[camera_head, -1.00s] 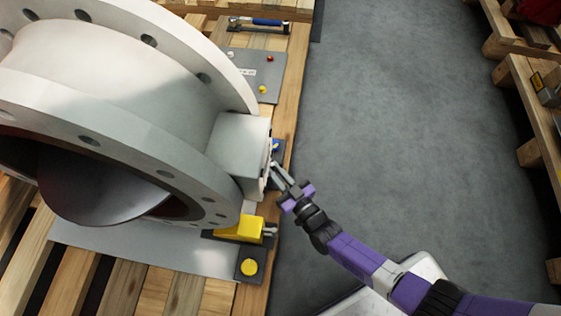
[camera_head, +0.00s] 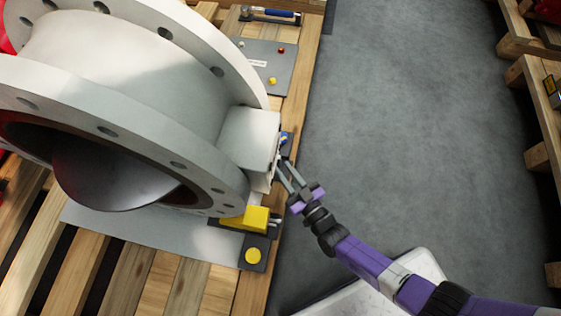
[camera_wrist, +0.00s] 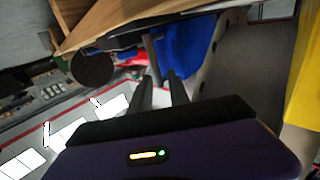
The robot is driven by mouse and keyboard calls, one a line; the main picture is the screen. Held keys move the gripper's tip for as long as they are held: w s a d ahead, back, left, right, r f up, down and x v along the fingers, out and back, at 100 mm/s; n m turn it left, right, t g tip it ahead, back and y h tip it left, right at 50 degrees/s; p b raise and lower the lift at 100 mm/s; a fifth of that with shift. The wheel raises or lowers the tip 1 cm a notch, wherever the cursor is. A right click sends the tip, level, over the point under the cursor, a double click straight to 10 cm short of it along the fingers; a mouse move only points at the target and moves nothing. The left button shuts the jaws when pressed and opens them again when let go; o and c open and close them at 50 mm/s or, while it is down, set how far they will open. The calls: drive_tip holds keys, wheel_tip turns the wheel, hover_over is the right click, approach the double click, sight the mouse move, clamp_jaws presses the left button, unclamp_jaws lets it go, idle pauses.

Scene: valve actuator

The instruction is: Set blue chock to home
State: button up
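The blue chock (camera_head: 285,139) is mostly hidden in the head view; a small blue part shows at the right side of the grey box (camera_head: 250,140) on the valve. In the wrist view a blue body (camera_wrist: 190,45), which looks like this chock, lies just beyond the fingertips with a grey rod beside it. My gripper (camera_head: 286,164) is beside the box, its two fingers apart with nothing seen between them. The fingers also show in the wrist view (camera_wrist: 161,80). I cannot tell whether they touch the chock.
A yellow chock (camera_head: 246,218) sits below the box, near a dark plate with a yellow button (camera_head: 253,256). A grey plate with small coloured knobs (camera_head: 265,62) and a blue-handled tool (camera_head: 270,14) lie farther back. The grey floor (camera_head: 410,130) to the right is clear.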

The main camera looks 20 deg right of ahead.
drive_tip(key=s, duration=0.3)
drive_tip(key=s+p, duration=0.1)
drive_tip(key=shift+s+d, duration=0.2)
drive_tip(key=shift+d, duration=0.15)
drive_tip(key=shift+f, duration=0.15)
